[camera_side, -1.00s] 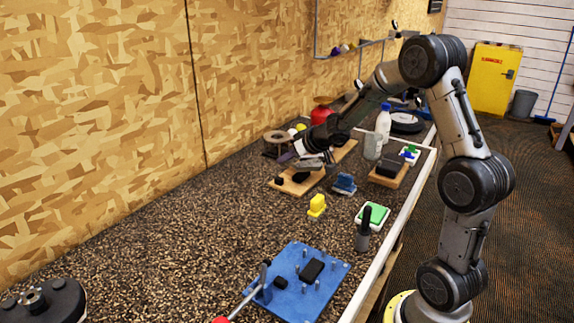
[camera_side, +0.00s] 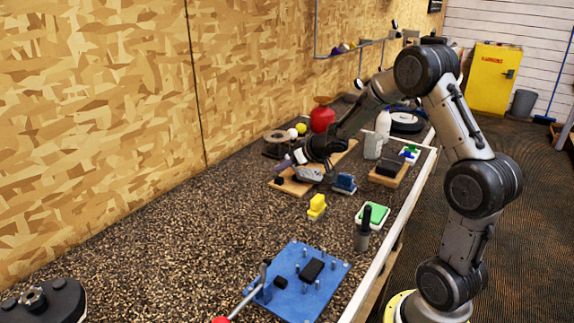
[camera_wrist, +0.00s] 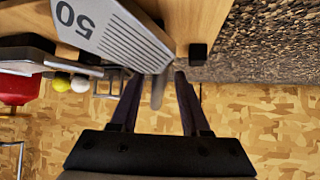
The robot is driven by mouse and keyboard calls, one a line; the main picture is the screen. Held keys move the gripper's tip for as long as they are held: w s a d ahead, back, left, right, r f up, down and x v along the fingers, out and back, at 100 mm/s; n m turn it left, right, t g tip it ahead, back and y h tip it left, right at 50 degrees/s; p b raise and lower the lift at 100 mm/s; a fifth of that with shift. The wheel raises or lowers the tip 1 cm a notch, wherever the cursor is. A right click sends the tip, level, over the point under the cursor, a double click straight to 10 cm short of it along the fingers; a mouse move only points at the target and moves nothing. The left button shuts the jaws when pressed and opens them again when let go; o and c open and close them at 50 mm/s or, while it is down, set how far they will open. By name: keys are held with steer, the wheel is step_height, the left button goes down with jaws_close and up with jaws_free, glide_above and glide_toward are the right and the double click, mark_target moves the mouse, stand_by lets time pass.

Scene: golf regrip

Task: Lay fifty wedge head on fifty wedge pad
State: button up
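The fifty wedge head (camera_wrist: 112,32) is grey and grooved, marked 50. It shows in the side view (camera_side: 311,174), low over a wooden board (camera_side: 286,188). A dark edge, probably the pad (camera_wrist: 142,12), shows beside the head; most of the pad is hidden under it, and I cannot tell whether they touch all over. My gripper (camera_wrist: 156,77) has its two dark purple fingers apart, on either side of the head's short hosel (camera_wrist: 158,94). Gaps show between hosel and fingers, so it looks open.
A small black block (camera_wrist: 197,54) stands on the board's end.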

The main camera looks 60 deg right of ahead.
steer(key=shift+r, duration=0.15)
steer(key=s+a+r+h, duration=0.2)
steer(key=s+a+r, duration=0.1)
steer(key=s+r, duration=0.45)
steer(key=s+a+r+h, duration=0.1)
steer(key=s+a+r, duration=0.2)
steer(key=s+r, duration=0.5)
steer(key=s+a+f+n+g+y, duration=0.1)
steer(key=s+a+f+g+y, duration=0.1)
steer(key=s+a, duration=0.5)
steer(key=s+a+f+n+g+y, duration=0.1)
steer(key=s+a+f+g+y, duration=0.1)
steer(key=s+a, duration=0.6)
steer(key=shift+s+f+n+y, duration=0.3)
steer(key=shift+s+f+y, duration=0.15)
steer(key=shift+f, duration=0.2)
steer(key=shift+w, duration=0.1)
steer(key=shift+o, duration=1.2)
